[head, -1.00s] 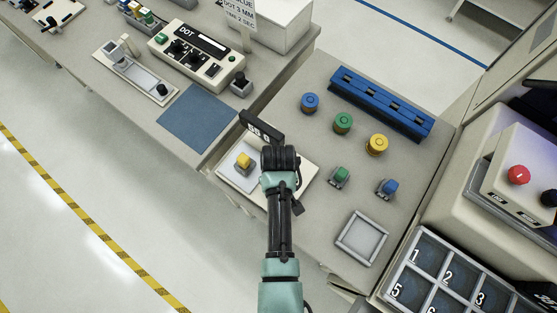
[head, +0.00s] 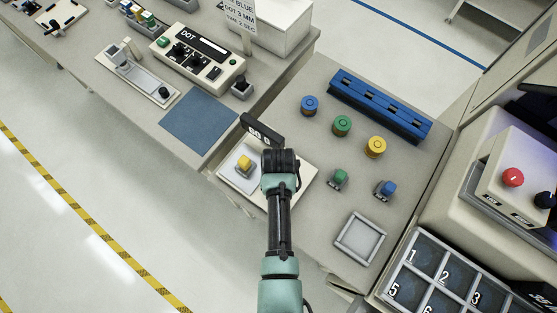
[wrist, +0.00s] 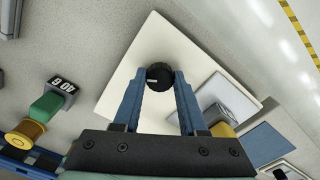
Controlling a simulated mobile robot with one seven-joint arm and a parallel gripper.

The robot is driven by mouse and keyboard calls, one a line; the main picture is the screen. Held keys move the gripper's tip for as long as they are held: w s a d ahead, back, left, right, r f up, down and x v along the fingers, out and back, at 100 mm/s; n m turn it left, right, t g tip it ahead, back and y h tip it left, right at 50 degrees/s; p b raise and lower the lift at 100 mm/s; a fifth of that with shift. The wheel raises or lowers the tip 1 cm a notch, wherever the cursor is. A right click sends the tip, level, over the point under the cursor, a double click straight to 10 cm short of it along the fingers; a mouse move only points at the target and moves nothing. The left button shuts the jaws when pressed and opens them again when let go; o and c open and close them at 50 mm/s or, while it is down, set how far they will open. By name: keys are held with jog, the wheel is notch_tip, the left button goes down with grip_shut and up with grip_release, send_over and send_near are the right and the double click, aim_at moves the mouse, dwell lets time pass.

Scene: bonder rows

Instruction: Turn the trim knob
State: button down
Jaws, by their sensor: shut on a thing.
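The trim knob (wrist: 158,77) is a small black round knob with a pale mark on its left side in the wrist view. It stands on a white square plate (wrist: 142,46). My gripper (wrist: 159,74) has its two blue fingers shut on the knob, one on each side. In the head view my arm and wrist hide the knob and fingertips, above the white plate (head: 303,177). A black display (head: 262,130) with pale digits, too small to read surely, stands at the plate's far edge.
A yellow block (head: 244,163) on a grey base sits left of my wrist. An empty grey tray (head: 361,238) lies nearer.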

jog(key=shift+c, duration=2.2)
grip_release()
notch_tip(320, 180, up, 13)
jog(key=b, duration=0.1)
